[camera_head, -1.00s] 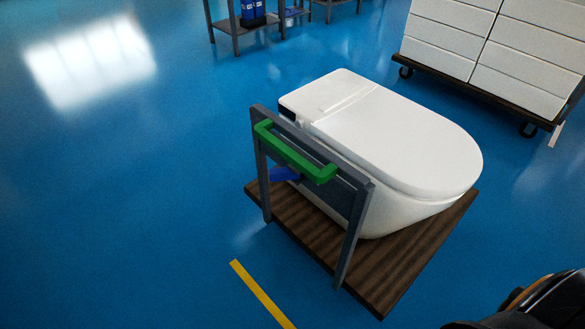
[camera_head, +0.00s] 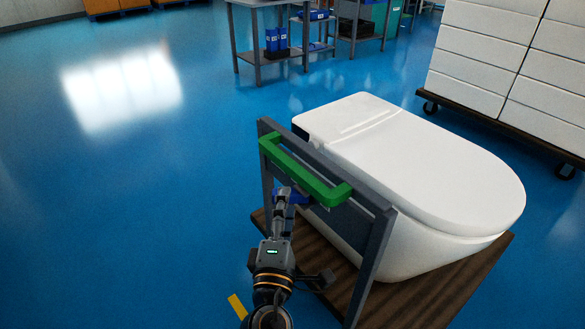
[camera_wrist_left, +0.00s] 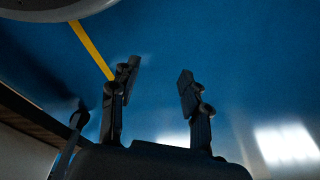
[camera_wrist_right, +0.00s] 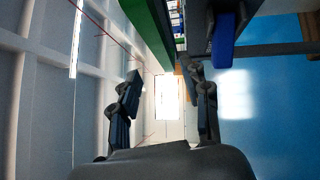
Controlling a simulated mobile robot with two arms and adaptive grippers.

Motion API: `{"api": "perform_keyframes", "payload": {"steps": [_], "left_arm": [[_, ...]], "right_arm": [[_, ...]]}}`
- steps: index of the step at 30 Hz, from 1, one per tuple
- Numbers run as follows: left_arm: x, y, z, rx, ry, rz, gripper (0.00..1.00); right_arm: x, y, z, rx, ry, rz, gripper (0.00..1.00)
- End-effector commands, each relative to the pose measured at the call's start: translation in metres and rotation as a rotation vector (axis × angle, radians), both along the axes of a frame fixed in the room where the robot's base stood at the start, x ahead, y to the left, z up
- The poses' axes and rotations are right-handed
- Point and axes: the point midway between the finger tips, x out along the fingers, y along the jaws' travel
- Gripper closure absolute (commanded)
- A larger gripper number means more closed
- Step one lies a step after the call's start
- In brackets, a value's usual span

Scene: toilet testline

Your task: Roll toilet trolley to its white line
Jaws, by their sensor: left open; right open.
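The toilet trolley has a dark wooden base (camera_head: 445,290) bearing a white toilet (camera_head: 420,170). A grey upright frame at its near left end carries a green handle (camera_head: 300,172). The handle also shows in the right wrist view (camera_wrist_right: 150,28). My right gripper (camera_head: 283,194) is just below the handle, in front of the frame, close to a blue part on it. In the right wrist view its fingers (camera_wrist_right: 160,95) are apart with nothing between them. My left gripper (camera_wrist_left: 155,90) shows only in its wrist view, open and empty above the floor. I cannot make out the white line.
A yellow floor line (camera_head: 237,306) lies near my right arm. A cart of stacked white boxes (camera_head: 480,60) stands at the back right. Grey tables (camera_head: 257,50) with blue bins stand at the back. The blue floor on the left is clear.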

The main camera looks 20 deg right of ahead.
Motion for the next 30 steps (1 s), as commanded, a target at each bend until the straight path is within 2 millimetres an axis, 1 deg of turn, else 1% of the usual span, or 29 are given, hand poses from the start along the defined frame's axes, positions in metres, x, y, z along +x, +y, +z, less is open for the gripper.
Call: {"api": "perform_keyframes", "payload": {"steps": [3,9,15,21,29,30], "left_arm": [[-0.004,0.0,-0.006,0.0,0.006,-0.001,0.53],[-0.01,0.001,-0.017,0.001,0.011,-0.002,0.53],[-0.013,0.001,-0.023,0.001,0.013,-0.003,0.53],[-0.014,0.002,-0.025,0.002,0.015,-0.004,0.53],[-0.015,0.002,-0.026,0.003,0.016,-0.004,0.53],[-0.015,0.002,-0.026,0.003,0.016,-0.003,0.53]], "right_arm": [[0.024,-0.011,0.006,-0.002,-0.004,0.0,0.53],[0.063,-0.028,0.011,-0.002,-0.002,0.0,0.53],[0.089,-0.04,0.014,-0.001,-0.001,0.002,0.53],[0.1,-0.045,0.015,0.001,0.001,0.002,0.53],[0.1,-0.046,0.014,0.002,0.002,0.002,0.53],[0.1,-0.046,0.014,0.002,0.002,0.002,0.61]]}}
